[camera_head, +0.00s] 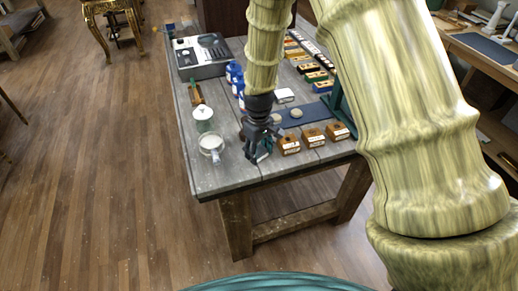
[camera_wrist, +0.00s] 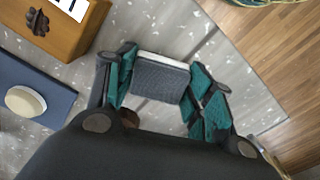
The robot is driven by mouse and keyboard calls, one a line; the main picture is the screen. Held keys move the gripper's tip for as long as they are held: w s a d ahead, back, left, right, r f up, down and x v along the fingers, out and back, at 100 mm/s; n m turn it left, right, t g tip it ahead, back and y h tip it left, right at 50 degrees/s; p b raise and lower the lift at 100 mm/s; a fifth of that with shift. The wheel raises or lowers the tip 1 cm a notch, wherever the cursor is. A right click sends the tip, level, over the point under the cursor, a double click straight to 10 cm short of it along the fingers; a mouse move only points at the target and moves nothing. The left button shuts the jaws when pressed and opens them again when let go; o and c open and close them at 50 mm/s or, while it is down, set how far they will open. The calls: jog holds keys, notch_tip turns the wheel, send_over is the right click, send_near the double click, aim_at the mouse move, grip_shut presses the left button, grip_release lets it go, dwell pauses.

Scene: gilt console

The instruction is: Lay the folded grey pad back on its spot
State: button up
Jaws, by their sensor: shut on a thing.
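The folded grey pad (camera_wrist: 158,80), dark grey with a pale edge along one side, sits between the teal fingers of my gripper (camera_wrist: 166,76) in the wrist view. The fingers are shut on it from two sides. In the head view my gripper (camera_head: 259,149) points down near the front edge of the grey wooden table (camera_head: 215,180), between a glass mug and the labelled wooden blocks. The pad is hard to make out there behind the fingers. I cannot tell whether it touches the tabletop.
Wooden blocks (camera_head: 313,137) stand right of my gripper. A dark blue mat (camera_head: 318,113) bearing pale round discs (camera_head: 296,113) lies behind them. The glass mug (camera_head: 211,145), a lidded jar (camera_head: 203,115) and blue bottles (camera_head: 234,72) are close by. The front left table corner is clear.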

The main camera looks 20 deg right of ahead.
aim_at(259, 151)
jog(key=shift+f, duration=0.2)
jog(key=shift+s+f, duration=0.1)
jog(key=o, duration=0.9)
notch_tip(259, 151, up, 12)
jog(key=b, duration=0.4)
dwell(0.5)
